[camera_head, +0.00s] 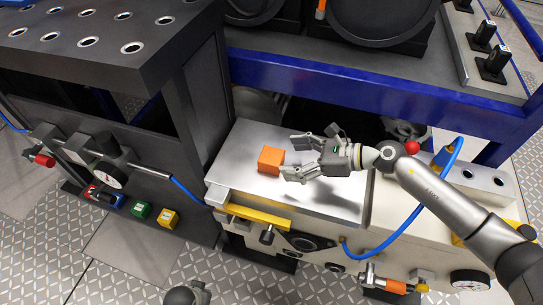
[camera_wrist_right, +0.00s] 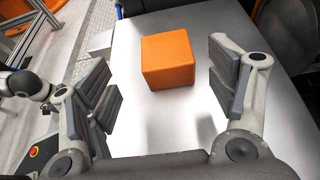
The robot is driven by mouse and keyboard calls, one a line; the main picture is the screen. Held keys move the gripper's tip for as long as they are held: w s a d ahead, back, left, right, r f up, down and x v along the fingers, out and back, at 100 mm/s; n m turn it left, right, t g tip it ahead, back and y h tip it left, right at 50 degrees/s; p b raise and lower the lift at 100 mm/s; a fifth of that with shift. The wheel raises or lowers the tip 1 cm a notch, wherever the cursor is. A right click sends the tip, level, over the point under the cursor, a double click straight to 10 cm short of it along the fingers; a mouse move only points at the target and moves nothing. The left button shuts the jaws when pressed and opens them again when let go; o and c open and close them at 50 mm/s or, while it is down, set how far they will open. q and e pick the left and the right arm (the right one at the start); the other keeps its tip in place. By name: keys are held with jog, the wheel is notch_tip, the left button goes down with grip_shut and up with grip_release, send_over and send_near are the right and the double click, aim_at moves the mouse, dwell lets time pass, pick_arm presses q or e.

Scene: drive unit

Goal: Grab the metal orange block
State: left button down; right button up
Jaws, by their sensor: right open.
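The orange block (camera_head: 271,160) sits on a flat silver metal plate (camera_head: 243,143) in the head view. My right gripper (camera_head: 289,157) comes in from the right, just right of the block, with its fingers pointing at it. In the right wrist view, the block (camera_wrist_right: 168,62) lies ahead of the right gripper (camera_wrist_right: 165,85), beyond the fingertips or at their level. The two fingers are spread wide, with clear space on both sides of the block. Part of my left gripper (camera_head: 188,294) shows at the bottom edge of the head view; its fingers are not clear.
A blue beam (camera_head: 370,98) runs behind the plate. A dark perforated bench (camera_head: 110,40) stands at the left. A yellow bar (camera_head: 258,216), gauges and blue hoses line the front. A red ball knob (camera_head: 411,147) is beside my right wrist. The plate around the block is bare.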

aim_at(275, 156)
jog(key=shift+w+x, duration=0.15)
jog(key=shift+x, duration=1.6)
jog(key=shift+w+x, duration=0.15)
jog(key=shift+x, duration=1.65)
jog(key=shift+d+f, duration=0.15)
jog(key=shift+d, duration=0.05)
jog(key=shift+c, duration=0.4)
jog(key=c, duration=1.4)
